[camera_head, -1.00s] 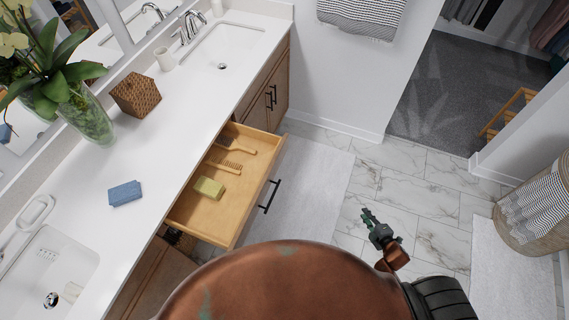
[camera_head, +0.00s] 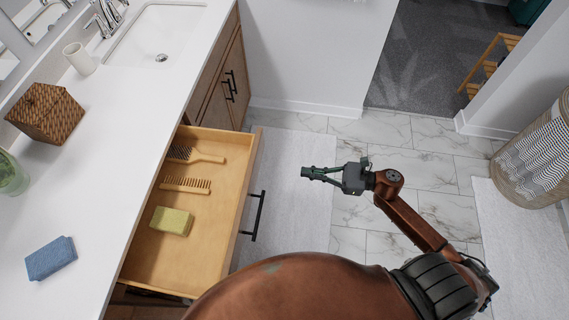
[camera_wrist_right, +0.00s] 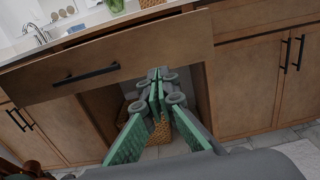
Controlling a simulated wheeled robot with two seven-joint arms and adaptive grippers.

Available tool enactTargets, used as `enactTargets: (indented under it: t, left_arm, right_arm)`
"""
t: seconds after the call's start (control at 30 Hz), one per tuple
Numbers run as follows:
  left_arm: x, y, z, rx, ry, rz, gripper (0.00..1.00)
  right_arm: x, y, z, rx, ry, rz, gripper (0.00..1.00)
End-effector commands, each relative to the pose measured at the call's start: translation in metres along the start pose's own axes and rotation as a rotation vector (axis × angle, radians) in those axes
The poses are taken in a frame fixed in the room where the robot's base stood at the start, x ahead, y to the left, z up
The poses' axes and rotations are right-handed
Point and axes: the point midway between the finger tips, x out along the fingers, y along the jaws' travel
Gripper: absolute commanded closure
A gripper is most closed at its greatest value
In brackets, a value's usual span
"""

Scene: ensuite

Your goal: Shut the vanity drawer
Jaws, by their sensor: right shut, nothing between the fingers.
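The vanity drawer (camera_head: 216,230) is pulled out from under the white counter, with a wooden body and a black bar handle (camera_head: 254,216) on its front. A brush (camera_head: 192,154), a comb (camera_head: 186,185) and a yellow-green soap bar (camera_head: 170,221) lie inside it. My right gripper (camera_head: 306,172) is shut and empty, to the right of the drawer front and apart from it. In the right wrist view, the drawer front (camera_wrist_right: 150,58) with its handle (camera_wrist_right: 86,75) spans the picture above my shut fingers (camera_wrist_right: 155,92). My left gripper is not in view.
Closed cabinet doors (camera_head: 222,82) stand beyond the drawer. The counter holds a blue sponge (camera_head: 50,258), a woven box (camera_head: 45,113) and a white cup (camera_head: 79,58). A laundry basket (camera_head: 535,155) stands at the right.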

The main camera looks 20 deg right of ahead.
Motion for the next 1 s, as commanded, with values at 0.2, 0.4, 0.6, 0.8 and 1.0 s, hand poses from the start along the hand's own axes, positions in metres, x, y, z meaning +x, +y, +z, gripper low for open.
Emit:
enactTargets:
  t: [0.2,0.4,0.6,0.8,1.0]
  left_arm:
    - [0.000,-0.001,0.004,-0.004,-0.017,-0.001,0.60]
    - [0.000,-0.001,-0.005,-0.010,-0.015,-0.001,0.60]
    - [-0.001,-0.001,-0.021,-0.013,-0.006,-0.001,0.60]
    - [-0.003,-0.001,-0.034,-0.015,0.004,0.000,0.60]
    - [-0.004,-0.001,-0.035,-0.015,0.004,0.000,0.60]
  right_arm:
    - [0.041,0.000,0.002,-0.001,-0.004,0.007,1.00]
    - [0.081,-0.001,0.001,0.002,-0.003,0.004,1.00]
    - [0.114,-0.001,0.001,0.003,-0.002,0.001,1.00]
    - [0.130,-0.002,0.001,0.004,-0.001,-0.002,1.00]
    - [0.133,-0.002,0.001,0.005,-0.001,-0.003,1.00]
